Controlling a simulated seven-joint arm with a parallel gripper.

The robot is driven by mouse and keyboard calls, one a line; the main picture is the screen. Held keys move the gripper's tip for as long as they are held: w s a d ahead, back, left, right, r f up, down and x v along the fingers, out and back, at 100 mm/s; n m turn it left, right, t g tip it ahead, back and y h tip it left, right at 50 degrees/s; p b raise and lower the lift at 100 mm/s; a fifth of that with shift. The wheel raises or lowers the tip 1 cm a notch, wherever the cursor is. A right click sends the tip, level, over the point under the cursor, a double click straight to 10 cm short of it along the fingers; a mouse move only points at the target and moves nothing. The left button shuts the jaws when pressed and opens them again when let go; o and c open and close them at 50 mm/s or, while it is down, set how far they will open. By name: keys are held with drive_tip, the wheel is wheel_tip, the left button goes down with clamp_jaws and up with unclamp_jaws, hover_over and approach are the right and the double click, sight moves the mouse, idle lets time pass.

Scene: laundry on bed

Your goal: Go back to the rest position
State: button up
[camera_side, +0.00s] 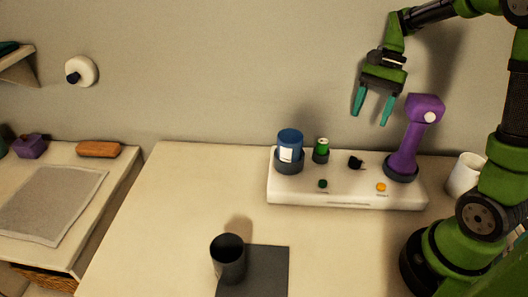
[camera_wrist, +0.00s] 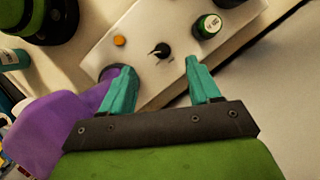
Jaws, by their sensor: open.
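My gripper (camera_side: 373,106) is raised in the air above the back of the table, in front of the wall. Its two teal fingers are apart with nothing between them. In the wrist view my gripper (camera_wrist: 160,85) is open over a white panel (camera_wrist: 142,30). The white panel (camera_side: 330,197) lies on the table below and carries several things. A purple lamp-shaped object (camera_side: 407,140) stands in a dark ring at its right end, close to the right of my gripper. In the wrist view the purple object (camera_wrist: 60,125) shows at the left, partly hidden by my gripper.
On the panel stand a blue cup (camera_side: 290,143), a green can (camera_side: 321,148), a black knob (camera_side: 355,162) and an orange button (camera_side: 381,187). A white mug (camera_side: 466,175) is at right. The table's left part is clear.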

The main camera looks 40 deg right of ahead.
drive_tip(key=s+a+r+n+t+h, duration=0.1)
drive_tip(key=s+a+r+n+t, duration=0.2)
drive_tip(key=a, duration=0.4)
drive_tip(key=s+a+r+n+t+h, duration=0.1)
drive_tip(key=s+a+r+n+t, duration=0.2)
drive_tip(key=a+n, duration=0.4)
drive_tip(key=shift+s+r+n+t, duration=0.4)
drive_tip(key=shift+s+n+t, duration=0.15)
drive_tip(key=shift+t, duration=0.55)
